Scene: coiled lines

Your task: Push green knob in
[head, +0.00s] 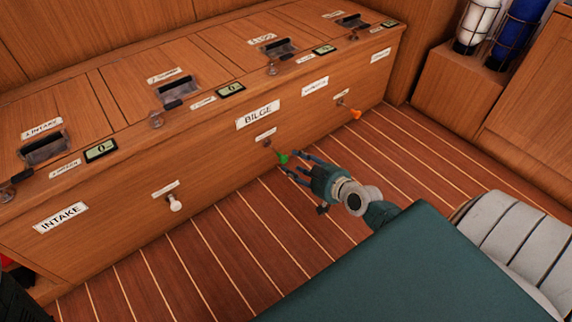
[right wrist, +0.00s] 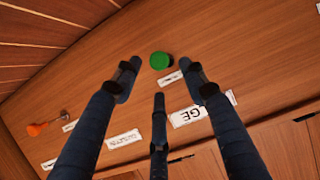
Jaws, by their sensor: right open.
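The green knob (head: 282,157) sticks out on its stem from the wooden front panel, below the BILGE label, in the head view. In the right wrist view the green knob (right wrist: 161,61) shows as a round disc seen end-on, just beyond the fingertips. My right gripper (head: 297,168) is open and empty close to the knob, its fingers pointing at the panel. In the right wrist view its fingers (right wrist: 160,88) are spread, with the knob between and ahead of the outer two. Whether any finger touches the knob cannot be told.
A white knob (head: 175,203) stands out left on the panel under INTAKE, an orange knob (head: 355,113) to the right. The bench top (head: 130,103) has lidded hatches and small displays. A teal surface (head: 400,265) and grey cushion (head: 515,235) lie at the lower right. The striped floor (head: 215,245) is clear.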

